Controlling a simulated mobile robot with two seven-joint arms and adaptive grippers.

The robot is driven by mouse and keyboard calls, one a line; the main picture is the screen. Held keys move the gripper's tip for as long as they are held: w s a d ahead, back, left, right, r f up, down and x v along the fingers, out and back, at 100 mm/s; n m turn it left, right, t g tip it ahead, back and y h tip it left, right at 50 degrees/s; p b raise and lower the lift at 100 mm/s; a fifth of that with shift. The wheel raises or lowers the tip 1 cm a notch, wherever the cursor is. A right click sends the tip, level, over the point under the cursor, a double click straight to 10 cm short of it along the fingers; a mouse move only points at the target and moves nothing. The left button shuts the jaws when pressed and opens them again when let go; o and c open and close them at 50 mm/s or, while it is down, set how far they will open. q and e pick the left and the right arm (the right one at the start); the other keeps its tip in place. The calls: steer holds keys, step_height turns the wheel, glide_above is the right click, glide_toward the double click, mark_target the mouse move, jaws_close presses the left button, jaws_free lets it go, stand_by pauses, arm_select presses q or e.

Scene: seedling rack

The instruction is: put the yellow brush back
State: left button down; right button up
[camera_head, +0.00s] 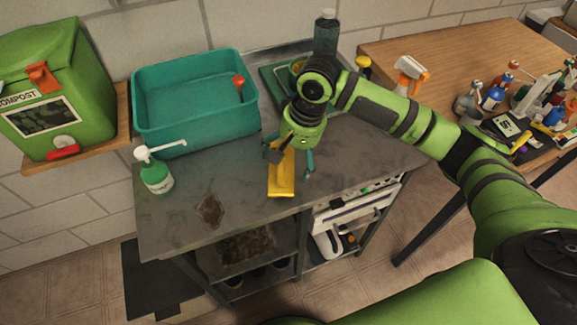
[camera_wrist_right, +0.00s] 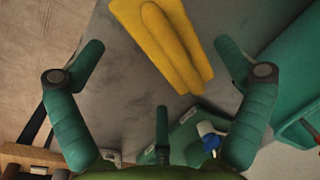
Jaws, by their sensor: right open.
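The yellow brush (camera_head: 281,184) lies on the grey metal bench top, near its front edge. My right gripper (camera_head: 290,158) is just above it, pointing down, and hides part of it. In the right wrist view the brush (camera_wrist_right: 160,35) shows a long raised ridge and extends out of the top of the picture. The open fingers of my right gripper (camera_wrist_right: 160,52) spread to either side of the brush, with nothing between them. I cannot tell the exact height gap. My left gripper is not in view.
A teal basin (camera_head: 195,110) and a white-green pump bottle (camera_head: 156,172) stand left on the bench. A teal tray (camera_head: 268,78) and a dark bottle (camera_head: 326,32) are behind my arm. A green compost bin (camera_head: 60,70) is far left; a cluttered wooden table (camera_head: 420,55) is right.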

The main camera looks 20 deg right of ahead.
step_height(320, 180, up, 7)
steer(key=d, duration=0.1)
steer(key=shift+s, duration=0.3)
steer(key=shift+d+f, duration=0.1)
steer(key=shift+f, duration=0.05)
